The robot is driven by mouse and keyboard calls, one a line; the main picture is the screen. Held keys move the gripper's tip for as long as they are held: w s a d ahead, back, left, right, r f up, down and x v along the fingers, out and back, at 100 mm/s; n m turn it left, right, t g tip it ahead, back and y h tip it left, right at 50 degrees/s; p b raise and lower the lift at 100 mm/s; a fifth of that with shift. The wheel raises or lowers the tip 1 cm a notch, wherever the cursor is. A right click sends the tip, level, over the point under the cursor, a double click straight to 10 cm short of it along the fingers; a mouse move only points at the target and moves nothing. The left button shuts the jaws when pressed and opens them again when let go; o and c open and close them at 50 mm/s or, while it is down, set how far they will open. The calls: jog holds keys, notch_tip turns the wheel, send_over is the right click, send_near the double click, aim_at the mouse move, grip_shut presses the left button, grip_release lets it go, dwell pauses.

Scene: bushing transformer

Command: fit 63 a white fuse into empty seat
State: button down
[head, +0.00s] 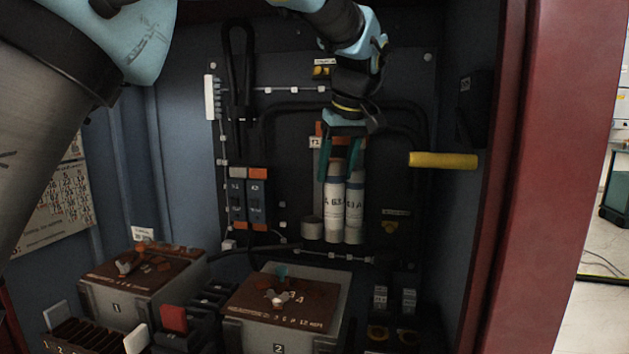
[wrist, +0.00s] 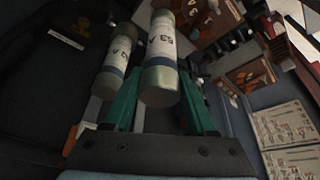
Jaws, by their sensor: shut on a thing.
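My gripper (head: 339,165) reaches down in front of the back panel with its green fingers shut on a white fuse (head: 334,205) marked A 63. The held fuse has a grey-blue band near its top and looks about upright. It also shows in the wrist view (wrist: 161,60) between the fingers. A second white fuse (head: 354,208) stands close beside it on the right; in the wrist view it is on the left (wrist: 117,62). A short grey round seat (head: 312,228) is empty, left of the held fuse. Whether the held fuse's lower end sits in a seat is unclear.
A yellow handle (head: 443,160) juts from the right wall. Blue-grey breakers (head: 247,200) are left of the fuses. Brown-topped transformer boxes (head: 143,280) (head: 285,305) stand below in front. The red cabinet edge (head: 510,180) bounds the right.

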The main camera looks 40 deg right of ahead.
jog(key=w+d+p, duration=0.4)
jog(key=w+d, duration=0.1)
jog(key=w, duration=0.6)
jog(key=shift+w+a+f, duration=0.1)
jog(key=shift+a+f, duration=0.1)
jog(key=shift+f, duration=0.85)
jog(key=shift+a+f, duration=0.2)
jog(key=shift+f, duration=0.8)
jog(key=c, duration=0.6)
grip_release()
jog(key=shift+d+f, duration=0.1)
jog(key=o, duration=0.4)
jog(key=shift+w+r, duration=0.1)
jog(key=shift+r, duration=0.2)
